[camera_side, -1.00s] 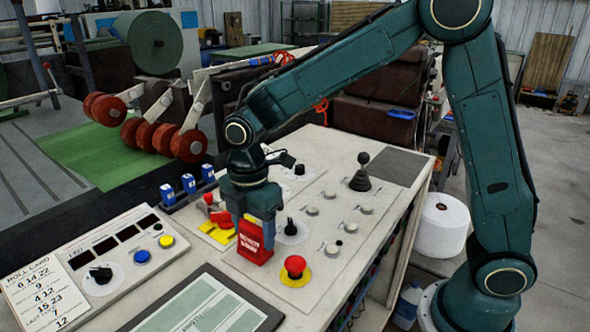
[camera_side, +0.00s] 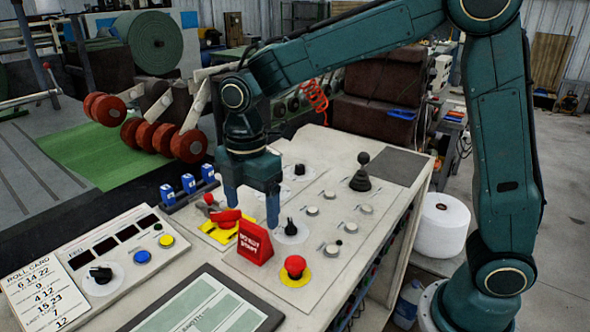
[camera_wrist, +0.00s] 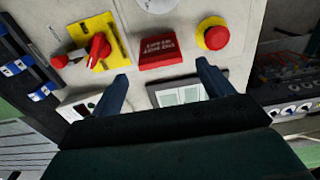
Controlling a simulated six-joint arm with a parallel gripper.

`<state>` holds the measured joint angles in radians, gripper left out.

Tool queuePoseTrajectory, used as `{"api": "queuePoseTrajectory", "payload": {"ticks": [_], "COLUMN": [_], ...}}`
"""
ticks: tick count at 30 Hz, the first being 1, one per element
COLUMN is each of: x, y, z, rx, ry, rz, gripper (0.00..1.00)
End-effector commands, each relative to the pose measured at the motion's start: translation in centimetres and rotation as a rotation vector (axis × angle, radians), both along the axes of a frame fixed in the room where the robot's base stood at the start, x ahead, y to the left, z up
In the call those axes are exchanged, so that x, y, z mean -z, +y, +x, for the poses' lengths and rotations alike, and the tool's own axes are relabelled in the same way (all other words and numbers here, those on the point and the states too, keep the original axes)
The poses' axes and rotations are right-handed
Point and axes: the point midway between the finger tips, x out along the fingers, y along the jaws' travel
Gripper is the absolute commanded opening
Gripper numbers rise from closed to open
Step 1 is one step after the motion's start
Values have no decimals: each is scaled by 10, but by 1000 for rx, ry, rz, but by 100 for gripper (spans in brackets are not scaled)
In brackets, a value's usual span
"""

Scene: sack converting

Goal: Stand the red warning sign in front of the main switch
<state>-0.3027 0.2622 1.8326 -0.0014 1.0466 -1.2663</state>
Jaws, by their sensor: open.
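The red warning sign (camera_side: 255,243), with white lettering on its face, stands upright on the console top. In the wrist view the sign (camera_wrist: 160,55) shows between the spread fingers. The main switch (camera_side: 226,217) has a red handle on a yellow plate. The sign stands just to the near right of that plate; in the wrist view the switch (camera_wrist: 98,47) is left of the sign. My gripper (camera_side: 252,211) is open and empty, above and behind the sign, apart from it.
A red emergency button (camera_side: 295,266) on a yellow disc sits close right of the sign. A black knob (camera_side: 291,228) on a white disc is behind it. A tablet-like screen (camera_side: 208,305) lies in front.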

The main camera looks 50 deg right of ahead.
Motion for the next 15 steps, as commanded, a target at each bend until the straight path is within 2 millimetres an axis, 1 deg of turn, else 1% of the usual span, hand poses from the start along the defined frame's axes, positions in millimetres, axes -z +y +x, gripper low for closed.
{"api": "queuePoseTrajectory", "payload": {"ticks": [1,6,10,15], "x": [-10,-37,-52,-64], "y": [0,0,0,0], "z": [1,0,1,0], "rx": [0,0,0,0], "ry": [-5,-4,-3,-1], "rz": [1,1,0,0], "gripper": [80,80,80,80]}}
